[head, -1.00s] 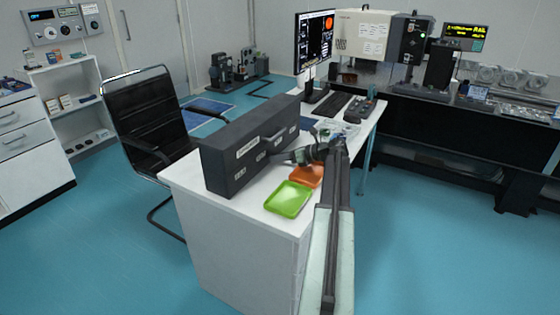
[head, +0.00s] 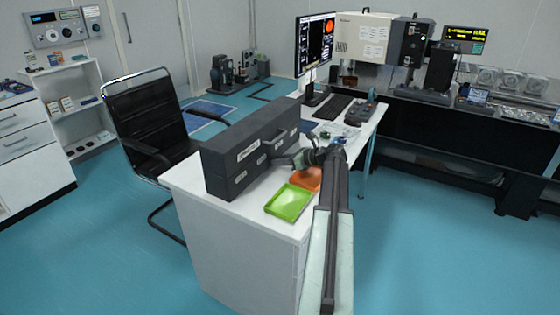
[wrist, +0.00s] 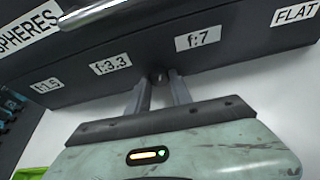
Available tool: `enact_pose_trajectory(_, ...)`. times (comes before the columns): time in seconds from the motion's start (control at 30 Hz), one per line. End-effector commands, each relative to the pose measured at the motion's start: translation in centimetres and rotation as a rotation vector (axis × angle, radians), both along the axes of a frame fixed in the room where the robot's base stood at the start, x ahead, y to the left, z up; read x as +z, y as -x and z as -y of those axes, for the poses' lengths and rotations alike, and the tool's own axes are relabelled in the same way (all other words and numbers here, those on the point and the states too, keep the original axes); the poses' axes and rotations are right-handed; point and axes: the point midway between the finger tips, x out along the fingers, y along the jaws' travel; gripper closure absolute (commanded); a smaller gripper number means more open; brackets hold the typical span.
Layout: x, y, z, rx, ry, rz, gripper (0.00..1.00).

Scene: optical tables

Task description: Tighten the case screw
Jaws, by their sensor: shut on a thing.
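The dark grey case (head: 228,160) stands on the white desk. Its front shows large in the wrist view (wrist: 235,62), with labels including "f:3.3", "f:7" and "FLAT". The case screw (wrist: 159,76) is a small dark knob on the case's front, between the "f:3.3" and "f:7" labels. My gripper (wrist: 158,84) has its two fingers on either side of the screw and is shut on it. The fingertips partly hide the screw. In the head view my gripper (head: 284,161) reaches the case front from the right; the screw is too small to make out there.
A green tray (head: 289,203) and an orange tray (head: 307,179) lie on the desk (head: 240,213) in front of the case, below my arm. A keyboard (head: 332,105) and monitor (head: 315,45) stand behind. A black chair (head: 142,120) is at the left.

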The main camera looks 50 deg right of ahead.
Motion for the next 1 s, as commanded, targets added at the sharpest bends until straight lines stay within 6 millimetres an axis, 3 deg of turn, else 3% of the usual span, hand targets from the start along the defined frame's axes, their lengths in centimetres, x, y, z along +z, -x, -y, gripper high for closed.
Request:
enact_pose_trajectory(0.43, -0.11, 0.21, -0.19, 0.000, 0.245, 0.058, 1.00)
enact_pose_trajectory(1.0, -0.04, 0.17, -0.16, 0.000, 0.295, 0.070, 1.00)
